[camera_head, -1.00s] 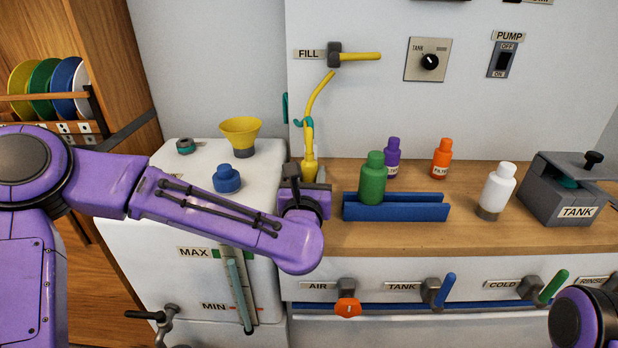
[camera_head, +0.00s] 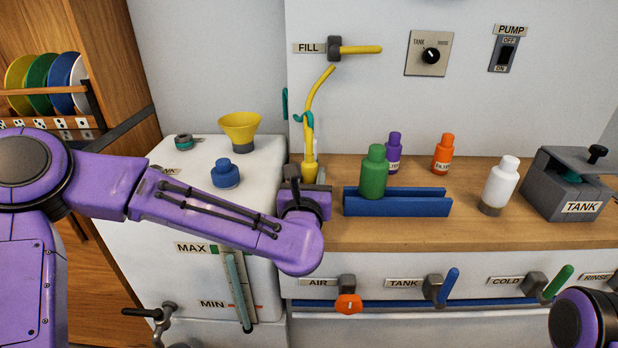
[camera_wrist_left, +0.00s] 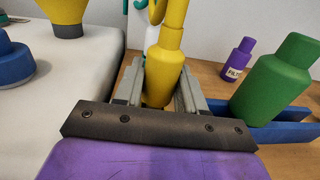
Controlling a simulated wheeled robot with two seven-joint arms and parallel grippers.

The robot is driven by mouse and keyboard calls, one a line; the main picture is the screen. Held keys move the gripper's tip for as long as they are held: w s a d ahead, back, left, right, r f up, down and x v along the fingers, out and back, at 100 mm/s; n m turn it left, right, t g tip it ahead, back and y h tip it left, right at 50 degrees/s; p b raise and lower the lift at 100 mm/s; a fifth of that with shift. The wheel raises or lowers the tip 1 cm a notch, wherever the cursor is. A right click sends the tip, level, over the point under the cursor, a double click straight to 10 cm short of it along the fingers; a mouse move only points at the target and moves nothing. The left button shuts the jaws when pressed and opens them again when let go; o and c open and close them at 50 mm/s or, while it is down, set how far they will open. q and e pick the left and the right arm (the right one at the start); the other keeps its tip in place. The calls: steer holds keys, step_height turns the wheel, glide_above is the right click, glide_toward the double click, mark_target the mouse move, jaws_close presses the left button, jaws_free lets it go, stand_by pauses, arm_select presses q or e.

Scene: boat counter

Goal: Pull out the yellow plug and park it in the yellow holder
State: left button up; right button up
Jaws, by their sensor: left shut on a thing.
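The yellow plug (camera_head: 310,171) stands upright at the back left of the wooden counter, at the lower end of a yellow hose (camera_head: 320,88) that hangs below the FILL valve. My left gripper (camera_wrist_left: 161,72) is shut on it, a finger on each side; in the head view my gripper (camera_head: 309,184) is partly hidden by its own wrist. The plug's lower end is hidden in both views. A yellow funnel-shaped cup (camera_head: 240,128) with a dark base stands on the white tank; I cannot tell whether it is the yellow holder. My right gripper is not in view.
A blue cap (camera_head: 225,174) sits on the white tank (camera_head: 195,210). A blue rack (camera_head: 405,206) with a green bottle (camera_head: 374,172) stands right of my left gripper. Purple, orange and white bottles and a grey TANK clamp are farther right. A teal hook (camera_head: 303,119) is by the hose.

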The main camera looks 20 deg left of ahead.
arm_select(q)
steer(key=shift+f+b, duration=1)
steer(key=shift+f, duration=0.1)
steer(key=o, duration=1.1)
steer(key=shift+o, duration=0.2)
steer(key=v, duration=1)
steer(key=shift+s+b, duration=0.3)
steer(key=shift+b, duration=0.05)
